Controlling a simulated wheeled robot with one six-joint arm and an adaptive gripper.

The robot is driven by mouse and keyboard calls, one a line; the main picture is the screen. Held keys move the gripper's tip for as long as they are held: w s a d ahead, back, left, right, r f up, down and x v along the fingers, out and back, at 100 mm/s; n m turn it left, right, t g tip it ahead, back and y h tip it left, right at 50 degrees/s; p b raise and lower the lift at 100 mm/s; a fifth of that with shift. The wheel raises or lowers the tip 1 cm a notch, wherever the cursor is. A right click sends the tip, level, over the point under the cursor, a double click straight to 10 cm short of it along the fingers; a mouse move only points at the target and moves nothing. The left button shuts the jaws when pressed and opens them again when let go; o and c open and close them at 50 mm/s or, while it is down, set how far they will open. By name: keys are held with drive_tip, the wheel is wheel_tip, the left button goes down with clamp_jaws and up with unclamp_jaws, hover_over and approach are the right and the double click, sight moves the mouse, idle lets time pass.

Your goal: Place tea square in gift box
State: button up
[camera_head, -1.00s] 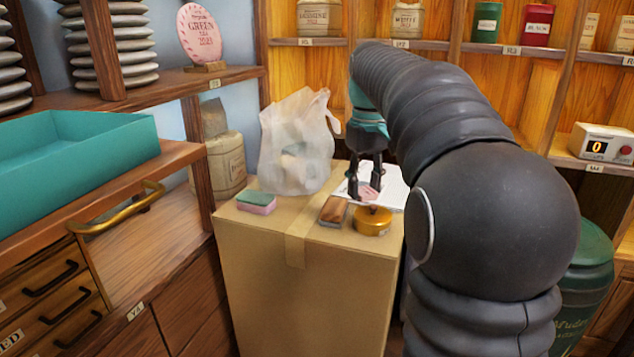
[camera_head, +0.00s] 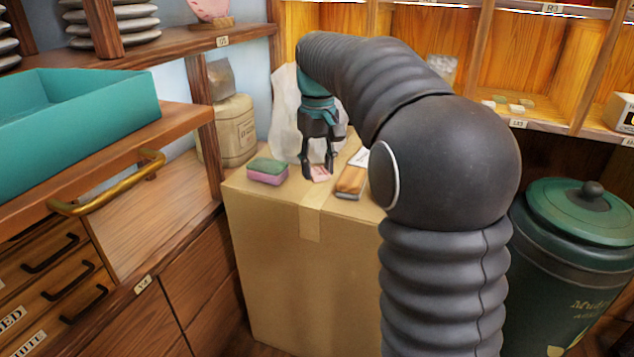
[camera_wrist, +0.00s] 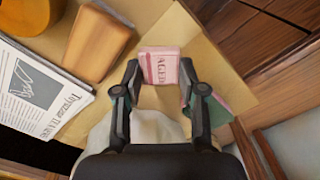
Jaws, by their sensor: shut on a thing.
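The tea square is a small pink block (camera_wrist: 161,66) with lettering that reads "AGED" in the wrist view. It also shows in the head view (camera_head: 320,174), low between my fingertips. My gripper (camera_head: 318,172) is shut on it, above or at the top of the cardboard box; I cannot tell whether the square touches the top. In the wrist view the fingers (camera_wrist: 160,75) stand on either side of the square. The teal open box (camera_head: 75,120), which may be the gift box, stands on the wooden counter at the left.
A green and pink sponge (camera_head: 267,171) lies left of my gripper on the cardboard box (camera_head: 290,230). A brown block (camera_head: 351,181) lies to its right. A white plastic bag (camera_head: 286,115) stands behind. A brass rail (camera_head: 110,190) edges the counter. A newspaper (camera_wrist: 40,88) and gold tin (camera_wrist: 22,12) lie nearby.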

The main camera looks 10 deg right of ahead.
sight(317, 170)
drive_tip(key=shift+f+b, duration=0.45)
drive_tip(key=shift+f, duration=1.65)
drive_tip(key=o, duration=0.6)
drive_tip(key=shift+f, duration=0.15)
drive_tip(key=shift+c, duration=0.2)
wheel_tip(317, 170, up, 12)
drive_tip(key=p, duration=0.2)
drive_tip(key=shift+w+p, duration=0.1)
drive_tip(key=shift+p, duration=0.25)
drive_tip(key=shift+r, duration=0.2)
